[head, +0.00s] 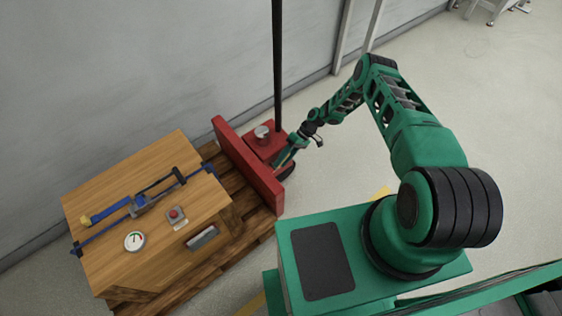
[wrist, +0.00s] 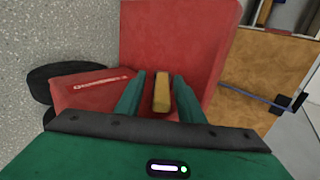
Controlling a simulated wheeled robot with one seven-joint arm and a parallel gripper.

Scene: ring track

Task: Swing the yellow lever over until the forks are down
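The yellow lever (wrist: 161,90) stands upright in the wrist view against the red body of the pallet truck (wrist: 170,40). My gripper (wrist: 158,95) is open, with one green finger on each side of the lever. A gap shows between the lever and each finger. In the head view my gripper (head: 281,162) is at the near right side of the red pallet truck (head: 262,190), and the lever cannot be made out there. The forks are hidden under the wooden pallet, so their height cannot be told.
A wooden crate (head: 110,185) on a pallet (head: 262,222) carries a blue clamp (head: 140,206), a gauge (head: 135,241) and a red button (head: 175,213). The truck's black pole (head: 278,60) rises beside my arm. A grey wall (head: 120,70) is behind.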

